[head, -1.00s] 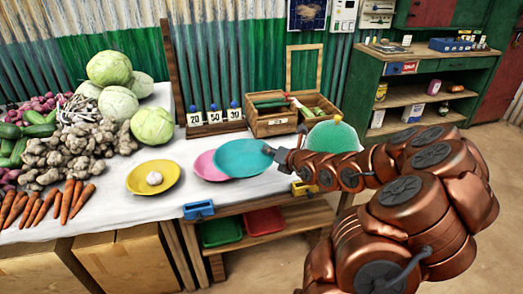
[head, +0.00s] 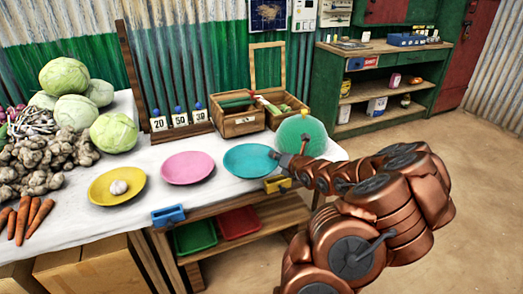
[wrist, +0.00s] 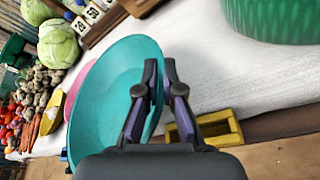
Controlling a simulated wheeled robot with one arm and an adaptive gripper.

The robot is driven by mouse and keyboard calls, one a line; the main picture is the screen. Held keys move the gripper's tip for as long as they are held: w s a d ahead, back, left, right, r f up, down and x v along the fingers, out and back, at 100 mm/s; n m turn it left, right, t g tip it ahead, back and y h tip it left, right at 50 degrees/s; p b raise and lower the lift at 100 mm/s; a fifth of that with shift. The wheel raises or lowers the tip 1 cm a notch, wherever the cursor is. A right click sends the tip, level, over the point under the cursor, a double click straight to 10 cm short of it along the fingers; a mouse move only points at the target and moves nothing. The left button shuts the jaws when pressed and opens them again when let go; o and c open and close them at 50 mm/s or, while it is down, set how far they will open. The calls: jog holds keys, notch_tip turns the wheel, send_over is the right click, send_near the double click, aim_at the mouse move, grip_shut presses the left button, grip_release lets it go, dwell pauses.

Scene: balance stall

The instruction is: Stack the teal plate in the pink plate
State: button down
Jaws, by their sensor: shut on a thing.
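The teal plate (head: 248,160) is at the right part of the white-covered table, to the right of the pink plate (head: 188,168), with a narrow gap between them in the head view. My gripper (head: 284,160) is shut on the teal plate's right rim. In the wrist view the fingertips (wrist: 160,68) pinch the rim of the teal plate (wrist: 108,95), which covers most of the pink plate (wrist: 76,85). The pink plate looks empty and flat on the table. I cannot tell whether the teal plate touches the cloth.
A yellow plate (head: 117,187) with a garlic bulb stands left of the pink plate. A round green thing (head: 300,136) stands just behind my gripper. Wooden crates (head: 238,121) and number cards (head: 180,118) are at the back. Blue (head: 168,215) and yellow (head: 277,184) holders line the front edge.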

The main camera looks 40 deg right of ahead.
jog(key=w+d, duration=0.1)
jog(key=w, duration=0.2)
jog(key=w+d, duration=0.1)
jog(key=w, duration=0.2)
jog(key=w+d+p, duration=0.1)
jog(key=w, duration=0.2)
jog(key=shift+w+d+f, duration=0.2)
jog(key=shift+d+f, duration=0.05)
jog(key=shift+f, duration=0.15)
jog(key=shift+w+f, duration=0.1)
jog(key=shift+f, duration=1.7)
jog(key=shift+f, duration=0.1)
jog(key=c, duration=1.3)
grip_release()
jog(key=shift+s, duration=0.25)
jog(key=v, duration=1.1)
jog(key=shift+s+r, duration=0.25)
jog(key=shift+r, duration=0.05)
